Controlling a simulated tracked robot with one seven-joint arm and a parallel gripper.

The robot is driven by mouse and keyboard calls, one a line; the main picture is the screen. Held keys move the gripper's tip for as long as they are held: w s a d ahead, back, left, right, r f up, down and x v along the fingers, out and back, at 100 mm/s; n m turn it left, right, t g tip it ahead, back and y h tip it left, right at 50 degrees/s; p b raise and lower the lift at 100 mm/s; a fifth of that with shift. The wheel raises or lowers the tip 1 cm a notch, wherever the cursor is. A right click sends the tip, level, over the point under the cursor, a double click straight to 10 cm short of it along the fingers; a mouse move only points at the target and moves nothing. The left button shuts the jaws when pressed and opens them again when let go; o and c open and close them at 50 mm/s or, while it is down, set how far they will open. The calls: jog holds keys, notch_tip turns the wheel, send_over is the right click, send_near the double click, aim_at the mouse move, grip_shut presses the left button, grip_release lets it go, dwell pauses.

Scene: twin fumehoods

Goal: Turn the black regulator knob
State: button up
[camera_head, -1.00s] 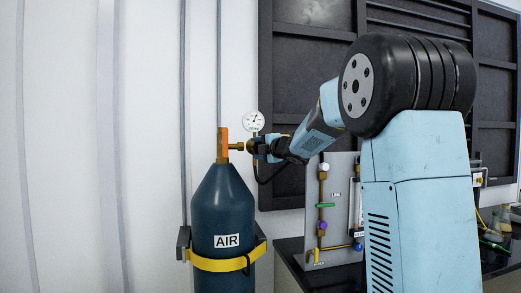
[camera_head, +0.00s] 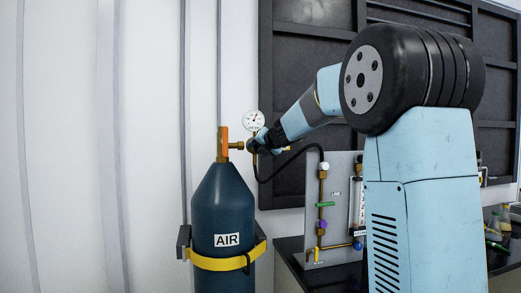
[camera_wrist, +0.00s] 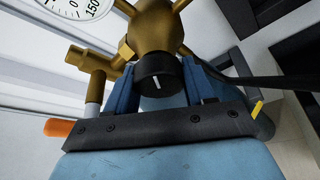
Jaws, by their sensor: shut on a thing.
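The black regulator knob (camera_wrist: 158,70) shows in the wrist view below the brass regulator body (camera_wrist: 153,28), with a white line mark on its face. My gripper (camera_wrist: 162,82) has its blue fingers on either side of the knob and is shut on it. In the head view my gripper (camera_head: 262,143) is at the regulator, right of the orange and brass valve (camera_head: 222,143) on top of the cylinder. The knob is too small and covered to make out there. The pressure gauge (camera_head: 253,121) sits above the gripper, and its edge also shows in the wrist view (camera_wrist: 80,6).
The dark blue AIR cylinder (camera_head: 222,205) stands against the wall, held by a yellow strap (camera_head: 215,264). A black hose (camera_head: 318,146) runs from the regulator to a grey panel (camera_head: 338,185) with valves. Dark fumehood frames (camera_head: 300,60) stand behind my arm.

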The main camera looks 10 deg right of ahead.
jog(key=shift+f+n, duration=0.3)
jog(key=shift+n, duration=0.1)
jog(key=o, duration=0.7)
jog(key=shift+o, duration=1.3)
jog(key=shift+r, duration=0.1)
jog(key=shift+r, duration=0.1)
jog(key=v, duration=1.3)
jog(key=shift+s, duration=0.3)
jog(key=shift+r, duration=0.1)
